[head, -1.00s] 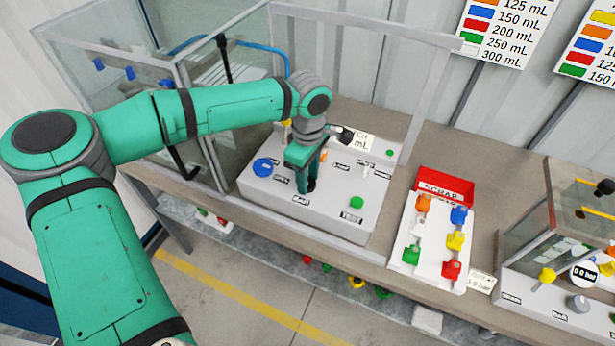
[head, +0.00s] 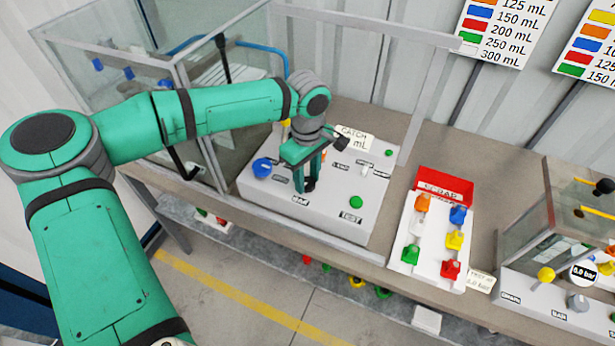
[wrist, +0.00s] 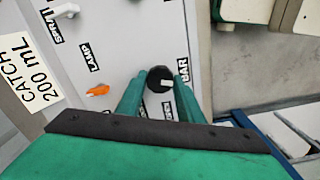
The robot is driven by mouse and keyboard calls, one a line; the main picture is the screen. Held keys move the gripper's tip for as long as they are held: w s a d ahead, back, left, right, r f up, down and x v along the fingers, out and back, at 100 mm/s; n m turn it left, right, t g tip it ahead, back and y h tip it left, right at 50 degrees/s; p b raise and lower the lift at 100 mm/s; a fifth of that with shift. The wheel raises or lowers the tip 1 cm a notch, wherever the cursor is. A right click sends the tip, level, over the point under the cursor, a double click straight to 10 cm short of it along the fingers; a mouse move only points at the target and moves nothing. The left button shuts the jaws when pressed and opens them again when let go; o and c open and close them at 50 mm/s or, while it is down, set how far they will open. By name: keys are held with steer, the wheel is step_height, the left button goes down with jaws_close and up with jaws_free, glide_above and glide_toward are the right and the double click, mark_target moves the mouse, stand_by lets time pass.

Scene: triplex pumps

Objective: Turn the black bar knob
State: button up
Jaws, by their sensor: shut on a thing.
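The black bar knob (wrist: 160,77) is round with a pale mark on its top and sits on the panel beside the BAR label (wrist: 183,71). In the wrist view, the two green fingers of my gripper (wrist: 158,92) stand on either side of it and are shut on it. In the head view, my gripper (head: 309,187) points down at the sloped grey panel (head: 330,218), just above the BAR label.
The panel also bears a blue knob (head: 262,168), a green button (head: 356,202) and an orange lever (wrist: 97,90). A CATCH sign (head: 354,138) stands behind. A frame rail (head: 437,92) rises at right. A white tray (head: 407,243) with coloured pieces lies farther right.

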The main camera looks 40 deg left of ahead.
mark_target(308, 182)
steer(key=o, duration=1.1)
steer(key=shift+c, duration=0.2)
steer(key=shift+r, duration=0.1)
step_height(308, 182, up, 11)
steer(key=shift+f, duration=0.2)
